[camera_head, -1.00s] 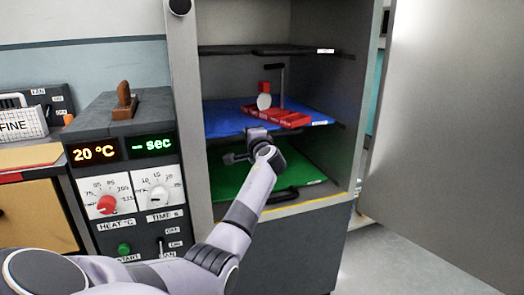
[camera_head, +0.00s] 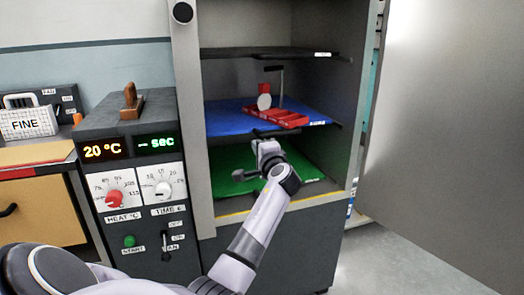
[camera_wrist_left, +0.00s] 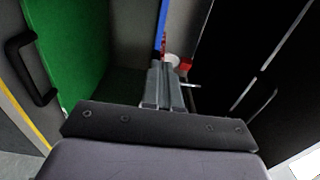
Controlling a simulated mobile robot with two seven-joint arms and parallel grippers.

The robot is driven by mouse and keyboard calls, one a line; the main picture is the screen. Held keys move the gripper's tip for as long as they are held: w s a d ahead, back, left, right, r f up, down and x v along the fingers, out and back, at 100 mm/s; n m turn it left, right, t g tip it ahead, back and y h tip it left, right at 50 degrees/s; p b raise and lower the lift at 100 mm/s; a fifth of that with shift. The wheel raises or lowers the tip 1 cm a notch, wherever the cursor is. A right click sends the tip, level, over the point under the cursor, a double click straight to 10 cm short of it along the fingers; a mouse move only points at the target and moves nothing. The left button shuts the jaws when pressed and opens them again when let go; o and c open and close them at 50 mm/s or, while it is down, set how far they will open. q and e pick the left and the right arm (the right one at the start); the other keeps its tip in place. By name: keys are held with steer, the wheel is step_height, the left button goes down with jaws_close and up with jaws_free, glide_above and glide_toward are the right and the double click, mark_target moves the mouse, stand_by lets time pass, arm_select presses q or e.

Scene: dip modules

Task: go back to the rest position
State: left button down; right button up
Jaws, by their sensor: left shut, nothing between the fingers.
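My left gripper (camera_head: 262,160) is at the front of an open cabinet, in front of the gap between the blue shelf (camera_head: 226,122) and the green shelf (camera_head: 236,160). Its fingers are shut and empty; they also show in the left wrist view (camera_wrist_left: 163,85). A red rack-like object (camera_head: 290,119) with a white round part (camera_head: 264,102) and a dark T-shaped handle stands on the blue shelf, apart from the gripper. My right gripper is not in view.
The cabinet door (camera_head: 445,130) stands wide open on the right. A control box (camera_head: 135,180) reading 20 °C stands left of the cabinet. A wooden drawer unit (camera_head: 40,205) is at the far left. A dark top shelf (camera_head: 240,52) is empty.

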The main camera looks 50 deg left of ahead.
arm_select(q)
steer(key=shift+v, duration=1.55)
steer(key=s+d+f+m+t+h, duration=0.1)
steer(key=s+d+f+t+h, duration=0.4)
steer(key=d+f, duration=0.6)
steer(key=s+d+f+m+h, duration=0.1)
steer(key=s+d+f+h, duration=0.1)
steer(key=d+f+h, duration=0.75)
steer(key=s+d+f+n+g+h, duration=0.2)
steer(key=s+d+f+n+h, duration=0.2)
steer(key=s+d+f, duration=0.85)
steer(key=s+d+r+p, duration=0.1)
steer(key=s+r+p, duration=0.1)
steer(key=r+p, duration=0.5)
steer(key=s+d+r+p, duration=0.1)
steer(key=s+r+p, duration=0.1)
steer(key=r+p, duration=0.5)
steer(key=shift+r+p, duration=0.35)
steer(key=shift+p, duration=0.45)
